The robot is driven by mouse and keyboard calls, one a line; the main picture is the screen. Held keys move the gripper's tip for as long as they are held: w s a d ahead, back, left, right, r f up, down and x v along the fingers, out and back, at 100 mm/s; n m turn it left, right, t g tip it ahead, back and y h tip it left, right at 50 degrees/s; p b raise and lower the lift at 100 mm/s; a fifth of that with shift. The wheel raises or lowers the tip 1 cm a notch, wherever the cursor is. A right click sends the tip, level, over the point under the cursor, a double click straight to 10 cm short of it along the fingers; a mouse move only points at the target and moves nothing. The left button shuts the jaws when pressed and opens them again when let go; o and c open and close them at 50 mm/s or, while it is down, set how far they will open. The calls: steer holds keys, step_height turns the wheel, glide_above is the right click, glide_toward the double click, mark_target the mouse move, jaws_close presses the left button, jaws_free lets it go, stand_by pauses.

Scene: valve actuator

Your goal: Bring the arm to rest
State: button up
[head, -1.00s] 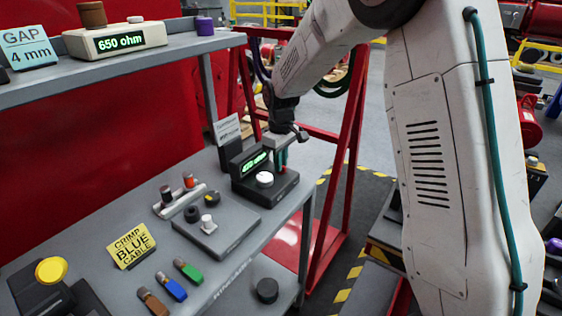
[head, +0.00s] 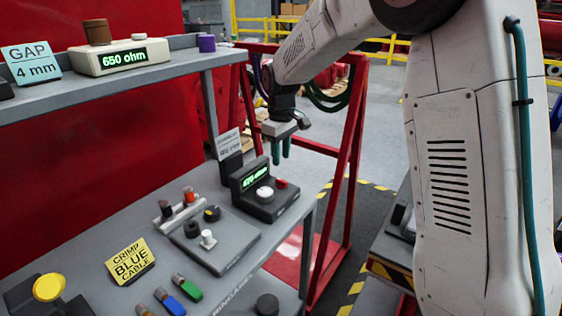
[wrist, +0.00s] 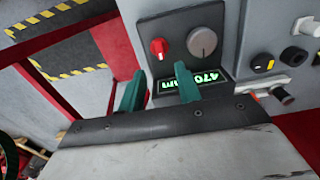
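My gripper (head: 281,150) hangs from my white arm above the right end of the workbench, in the head view. Its two teal fingers point down and stand apart with nothing between them. In the wrist view my gripper (wrist: 158,90) shows the same gap, with the device beyond it. Below is a dark device (head: 265,205) with a green display reading 470 ohm, a white knob (head: 264,193) and a red knob (head: 281,184). The fingers are clear of the device. The red knob (wrist: 159,48) and the grey knob (wrist: 203,41) are fully visible in the wrist view.
On the bench (head: 240,285) are a grey plate (head: 222,243) with knobs, a yellow card (head: 130,261), several coloured connectors and a yellow button (head: 49,287). A shelf (head: 60,92) with a 650 ohm box runs above at left. A red frame (head: 345,170) stands behind my gripper.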

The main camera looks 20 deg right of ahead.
stand_by(0.4)
steer(key=shift+s+m, duration=0.1)
steer(key=shift+m, duration=0.2)
steer(key=s+d+r+m, duration=0.1)
steer(key=s+r+m, duration=0.1)
steer(key=s, duration=1)
steer(key=s+d+r+m+t, duration=0.1)
steer(key=s+r+m, duration=0.1)
steer(key=s, duration=1.1)
steer(key=s+d+r+m, duration=0.1)
steer(key=s+r, duration=0.3)
steer(key=s, duration=0.9)
steer(key=shift+s+d+m, duration=0.15)
steer(key=shift+d+m, duration=0.2)
steer(key=shift+m, duration=0.45)
